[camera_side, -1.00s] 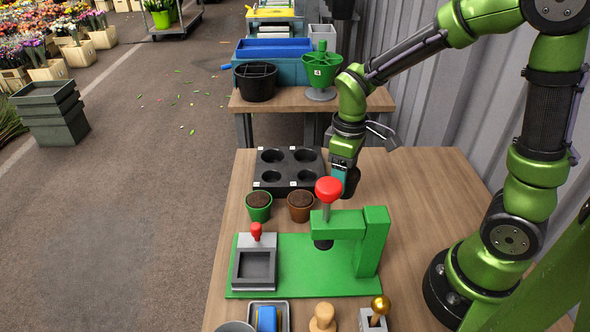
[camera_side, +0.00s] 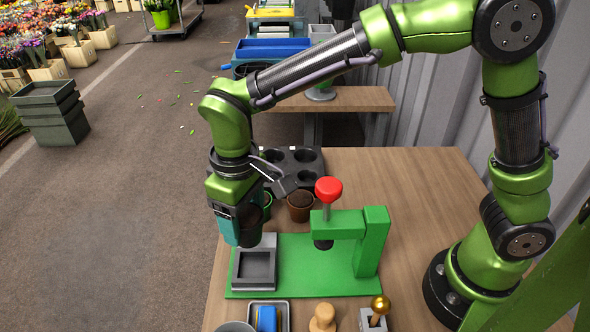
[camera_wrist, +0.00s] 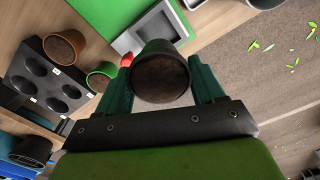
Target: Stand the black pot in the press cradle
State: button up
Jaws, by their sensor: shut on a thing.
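My gripper (camera_wrist: 158,92) is shut on the black pot (camera_wrist: 160,76), which is filled with dark soil; its teal fingers sit on either side of the pot. In the side view, my gripper (camera_side: 238,226) holds the pot above the far edge of the grey cradle (camera_side: 240,284), and the pot is partly hidden by the fingers. The cradle has a square recess and sits on the left of the green press base (camera_side: 310,285). It also shows behind the pot in the wrist view (camera_wrist: 124,43). The green press (camera_side: 372,242) with a red knob stands to the right.
A brown pot (camera_side: 301,207) and a partly hidden green pot (camera_wrist: 101,76) stand beyond the base, near the dark tray (camera_wrist: 38,88) with round holes. A metal tray with a blue item (camera_side: 267,318), a wooden stamp (camera_side: 322,318) and a gold-knobbed tool (camera_side: 380,305) line the front.

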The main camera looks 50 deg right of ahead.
notch_tip(320, 180, down, 10)
jog(key=shift+d+r, duration=0.1)
dwell(0.4)
jog(key=shift+f, duration=0.2)
jog(key=o, duration=1.1)
jog(key=shift+r, duration=0.2)
